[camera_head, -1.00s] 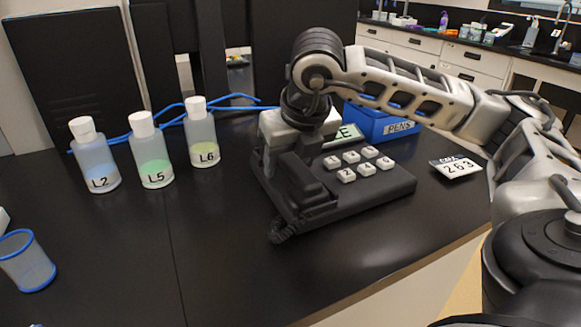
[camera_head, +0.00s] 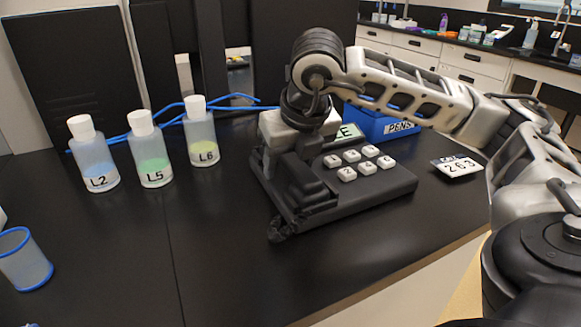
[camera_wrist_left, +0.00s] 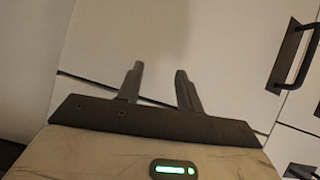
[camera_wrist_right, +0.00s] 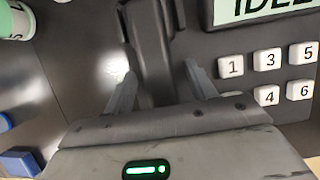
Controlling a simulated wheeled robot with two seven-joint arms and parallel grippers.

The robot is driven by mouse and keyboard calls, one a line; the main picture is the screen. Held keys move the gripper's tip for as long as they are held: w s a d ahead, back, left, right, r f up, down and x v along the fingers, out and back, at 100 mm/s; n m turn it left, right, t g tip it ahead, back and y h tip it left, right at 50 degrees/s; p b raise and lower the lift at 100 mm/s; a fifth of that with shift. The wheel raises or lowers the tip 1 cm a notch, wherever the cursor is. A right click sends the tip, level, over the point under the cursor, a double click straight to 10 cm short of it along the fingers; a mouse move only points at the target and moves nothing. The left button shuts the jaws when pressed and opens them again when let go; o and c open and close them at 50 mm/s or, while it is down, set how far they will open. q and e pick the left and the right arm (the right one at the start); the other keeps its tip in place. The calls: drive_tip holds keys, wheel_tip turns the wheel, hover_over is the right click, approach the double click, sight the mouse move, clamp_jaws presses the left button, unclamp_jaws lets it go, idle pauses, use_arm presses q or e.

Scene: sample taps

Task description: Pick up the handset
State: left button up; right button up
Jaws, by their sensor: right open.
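The black handset (camera_wrist_right: 150,45) lies along the left side of the black desk phone (camera_head: 372,192). My right gripper (camera_wrist_right: 160,88) is open above it, with one finger on each side of the handset in the right wrist view. The handset is largely hidden behind this gripper (camera_head: 296,165) in the head view. I cannot tell whether the fingers touch it. The phone has white number keys and a pale green display (camera_wrist_right: 262,8). My left gripper (camera_wrist_left: 160,85) is open and empty, in front of white cabinet doors, and out of the head view.
Bottles L2 (camera_head: 94,160), L5 (camera_head: 150,155) and L6 (camera_head: 201,138) stand left of the phone. A blue pens box (camera_head: 375,122) is behind it. A card marked 263 (camera_head: 457,166) lies to its right. A blue-rimmed cup (camera_head: 25,262) stands front left. The front middle bench is clear.

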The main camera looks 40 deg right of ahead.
drive_tip(key=c, duration=1.2)
drive_tip(key=shift+o, duration=0.2)
drive_tip(key=shift+r, duration=0.1)
